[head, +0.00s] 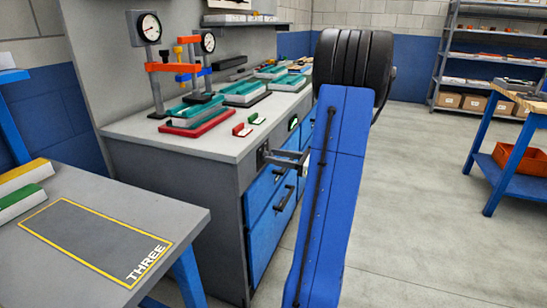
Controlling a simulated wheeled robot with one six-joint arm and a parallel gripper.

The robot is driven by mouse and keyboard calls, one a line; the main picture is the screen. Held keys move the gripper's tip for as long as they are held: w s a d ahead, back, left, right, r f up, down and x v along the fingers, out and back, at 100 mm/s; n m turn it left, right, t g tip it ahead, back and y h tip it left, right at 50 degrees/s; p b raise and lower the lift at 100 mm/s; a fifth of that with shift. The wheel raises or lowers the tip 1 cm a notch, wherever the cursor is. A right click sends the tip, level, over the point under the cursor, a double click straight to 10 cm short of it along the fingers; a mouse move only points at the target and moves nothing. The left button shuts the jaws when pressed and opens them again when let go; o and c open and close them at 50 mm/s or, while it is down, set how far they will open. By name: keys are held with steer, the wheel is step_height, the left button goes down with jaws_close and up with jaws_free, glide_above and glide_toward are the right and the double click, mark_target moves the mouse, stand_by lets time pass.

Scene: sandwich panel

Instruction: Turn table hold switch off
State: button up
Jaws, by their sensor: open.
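A dark switch plate (262,154) is set in the upper front face of the grey workbench (170,140). A second dark plate with a lit green part (293,123) sits farther along the same face. I cannot read a label on either, so I cannot tell which one is the table hold switch. My gripper (272,157) is open and empty, its grey fingers pointing left at the nearer plate. The fingertips are at or very close to that plate and partly cover it; I cannot tell whether they touch. The switch's position is not readable.
Dial gauges on stands (149,28) and green-topped blocks (197,115) stand on the workbench. Blue drawers with dark handles (283,197) are below the plates. A grey table marked THREE (185,222) stands at front left. Open floor (420,210) lies to the right.

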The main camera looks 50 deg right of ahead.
steer(key=shift+w+a, duration=0.25)
steer(key=shift+w, duration=0.3)
steer(key=shift+c, duration=0.7)
steer(key=c, duration=0.9)
steer(key=shift+n, duration=0.4)
steer(key=n, duration=1.3)
steer(key=shift+s+a+f, duration=0.1)
steer(key=shift+a+f, duration=0.05)
